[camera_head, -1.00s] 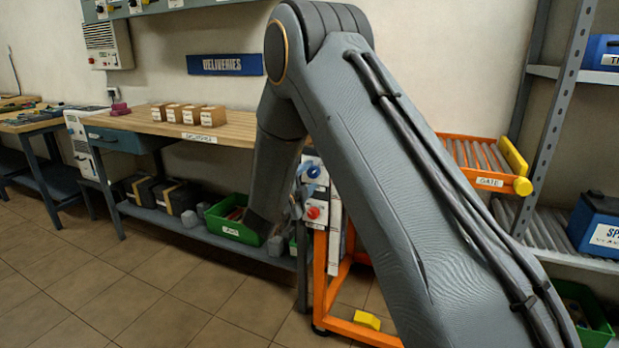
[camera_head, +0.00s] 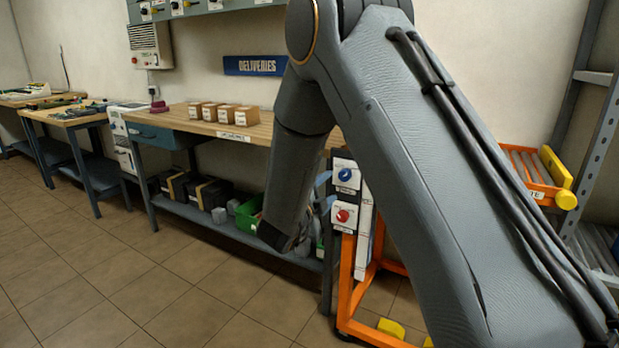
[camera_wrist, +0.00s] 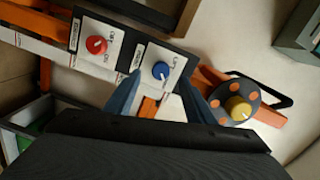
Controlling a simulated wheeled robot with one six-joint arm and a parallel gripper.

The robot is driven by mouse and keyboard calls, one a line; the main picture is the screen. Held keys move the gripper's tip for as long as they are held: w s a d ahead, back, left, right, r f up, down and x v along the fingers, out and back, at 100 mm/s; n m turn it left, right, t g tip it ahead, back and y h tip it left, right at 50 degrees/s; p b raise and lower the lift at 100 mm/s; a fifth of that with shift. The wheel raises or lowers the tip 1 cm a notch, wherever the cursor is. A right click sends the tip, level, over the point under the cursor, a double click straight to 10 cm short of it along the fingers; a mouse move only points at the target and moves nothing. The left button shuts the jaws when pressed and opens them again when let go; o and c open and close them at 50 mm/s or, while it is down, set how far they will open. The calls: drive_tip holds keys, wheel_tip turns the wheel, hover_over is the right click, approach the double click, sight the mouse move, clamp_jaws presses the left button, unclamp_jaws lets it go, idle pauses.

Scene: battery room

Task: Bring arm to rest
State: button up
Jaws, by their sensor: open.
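My arm crosses the head view from the lower right, bends at the top and comes down in front of the bench. My gripper (camera_wrist: 158,98) shows in the wrist view as two blue-grey fingers spread apart, with nothing held between them. Beyond the fingertips is a control panel with a blue knob (camera_wrist: 161,71) and a red knob (camera_wrist: 96,45). The blue knob appears between the fingers; I cannot tell the distance. In the head view the blue knob (camera_head: 345,174) and red knob (camera_head: 342,215) are just right of my forearm, which hides most of the gripper.
The wooden bench (camera_head: 183,112) carries several small boxes. A green crate (camera_head: 247,215) on its lower shelf is partly hidden by my forearm. An orange frame (camera_head: 346,290) stands below the panel, with a roller gate (camera_head: 530,168) at right. Tiled floor at left is clear.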

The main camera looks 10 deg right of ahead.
drive_tip(key=s+a+n+g+y, duration=0.65)
drive_tip(key=s+n+y, duration=0.45)
drive_tip(key=s+n, duration=0.3)
drive_tip(key=s+d+f+n+g, duration=0.15)
drive_tip(key=s+n+g, duration=0.3)
drive_tip(key=s, duration=0.85)
drive_tip(key=s+d+r+n+g+h, duration=0.1)
drive_tip(key=s+d+n+g, duration=0.15)
drive_tip(key=s, duration=0.45)
drive_tip(key=s+d+n+g, duration=0.1)
drive_tip(key=s+d+n, duration=0.15)
drive_tip(key=s, duration=0.55)
drive_tip(key=d+r+m+p, duration=0.1)
drive_tip(key=d+r+p, duration=0.4)
drive_tip(key=p, duration=0.7)
drive_tip(key=shift+d+r+m+h+p, duration=0.3)
drive_tip(key=shift+r+m+p, duration=0.1)
drive_tip(key=shift+r, duration=0.25)
drive_tip(key=shift+w+a, duration=0.1)
drive_tip(key=shift+w, duration=0.05)
